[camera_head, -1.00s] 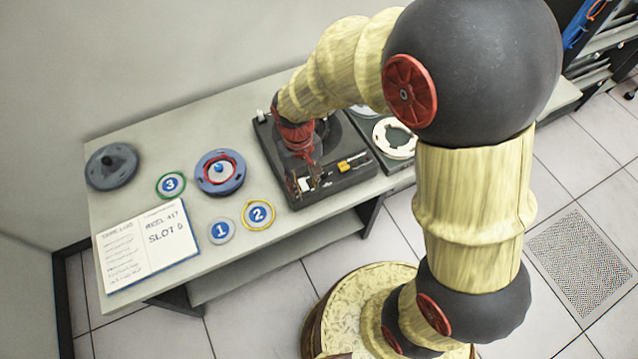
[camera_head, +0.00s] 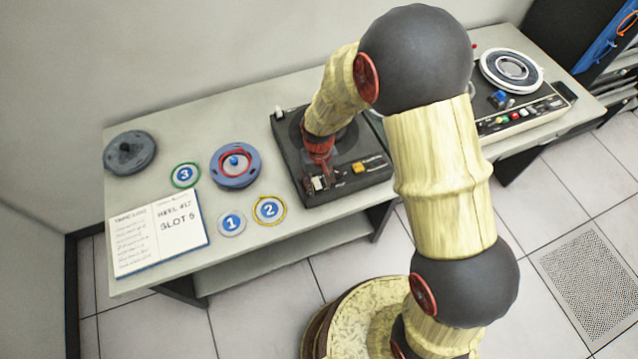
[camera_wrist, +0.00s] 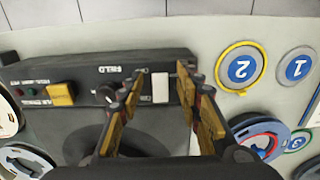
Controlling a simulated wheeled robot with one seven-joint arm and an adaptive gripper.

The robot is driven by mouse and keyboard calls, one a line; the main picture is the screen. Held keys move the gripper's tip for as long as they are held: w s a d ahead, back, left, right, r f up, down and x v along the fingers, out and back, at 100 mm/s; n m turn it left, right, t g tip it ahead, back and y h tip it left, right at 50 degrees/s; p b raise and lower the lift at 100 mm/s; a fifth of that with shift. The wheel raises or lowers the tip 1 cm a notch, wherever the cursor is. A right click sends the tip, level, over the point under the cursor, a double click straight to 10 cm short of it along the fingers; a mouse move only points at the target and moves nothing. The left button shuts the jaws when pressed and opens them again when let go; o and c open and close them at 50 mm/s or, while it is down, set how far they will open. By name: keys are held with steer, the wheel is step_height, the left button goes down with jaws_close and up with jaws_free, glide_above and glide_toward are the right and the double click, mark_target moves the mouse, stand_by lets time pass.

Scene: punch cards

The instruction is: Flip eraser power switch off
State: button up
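The eraser (camera_head: 290,150) is a black box with a round disc on its top, standing on the table. In the wrist view its front panel (camera_wrist: 105,72) appears upside down, with a yellow button (camera_wrist: 60,93), a dark knob (camera_wrist: 105,94) and a pale rectangular switch (camera_wrist: 160,87). My gripper (camera_wrist: 160,77) is open, its two fingers on either side of the pale switch in that view. Whether they touch it I cannot tell. In the head view my gripper (camera_head: 319,178) is over the eraser's front left part, and my arm hides part of the box.
Left of the eraser are a blue reel (camera_head: 236,178), numbered discs including disc 2 (camera_head: 269,209), a grey reel (camera_head: 130,153) and an open log book (camera_head: 160,235). A machine with a white reel (camera_head: 512,70) stands at the right. The table (camera_head: 240,118) has bare room behind the reels.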

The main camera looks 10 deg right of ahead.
steer(key=shift+c, duration=1)
jaws_close()
